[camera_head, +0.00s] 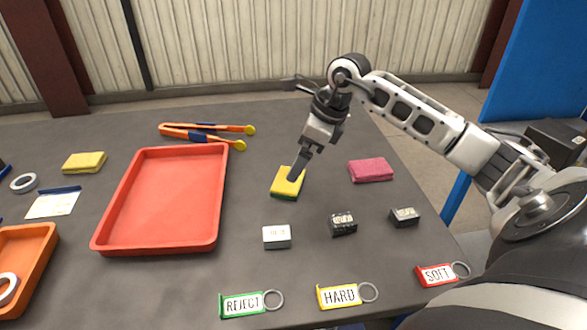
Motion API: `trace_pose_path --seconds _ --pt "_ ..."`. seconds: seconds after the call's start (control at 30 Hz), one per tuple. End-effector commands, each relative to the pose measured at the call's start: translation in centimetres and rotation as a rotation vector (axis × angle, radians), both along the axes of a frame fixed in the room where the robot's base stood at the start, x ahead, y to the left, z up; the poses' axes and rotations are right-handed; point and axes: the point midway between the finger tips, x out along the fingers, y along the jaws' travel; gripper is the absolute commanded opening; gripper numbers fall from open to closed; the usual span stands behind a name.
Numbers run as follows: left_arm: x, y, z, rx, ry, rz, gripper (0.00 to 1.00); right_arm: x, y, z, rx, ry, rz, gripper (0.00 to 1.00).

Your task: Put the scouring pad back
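The scouring pad (286,186), a yellow block with a dark green underside, is on the grey table right of the red tray. My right gripper (297,172) points down at it from above, with its dark fingertips over the pad's upper right part. The fingers line up as one from this side, so I cannot tell whether they are open or shut, or whether they grip the pad. My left gripper is not in view.
An empty red tray (107,243) stands left of the pad. Orange tongs (205,134), a yellow cloth (84,162) and a pink cloth (370,171) lie around. Small blocks (276,237) and REJECT (241,304), HARD (338,296) and SOFT (436,275) tags are in front.

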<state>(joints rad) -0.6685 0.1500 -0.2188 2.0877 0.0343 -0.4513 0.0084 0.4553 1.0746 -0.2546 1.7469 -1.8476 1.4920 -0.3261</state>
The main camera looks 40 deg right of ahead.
Motion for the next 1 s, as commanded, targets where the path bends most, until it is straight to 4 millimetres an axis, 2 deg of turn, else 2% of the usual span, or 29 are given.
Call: trace_pose_path --seconds 0.13,0.33,1.0 --pt "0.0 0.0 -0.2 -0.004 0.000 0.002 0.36 -0.9 -0.8 2.7 -0.003 -0.002 -0.002 1.00" --pt "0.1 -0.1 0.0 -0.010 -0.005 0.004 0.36 -1.6 -1.2 4.5 0.000 0.000 -0.001 1.00" --pt "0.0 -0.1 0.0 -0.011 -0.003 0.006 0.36 -1.7 -1.2 4.9 0.002 0.000 -0.001 1.00"
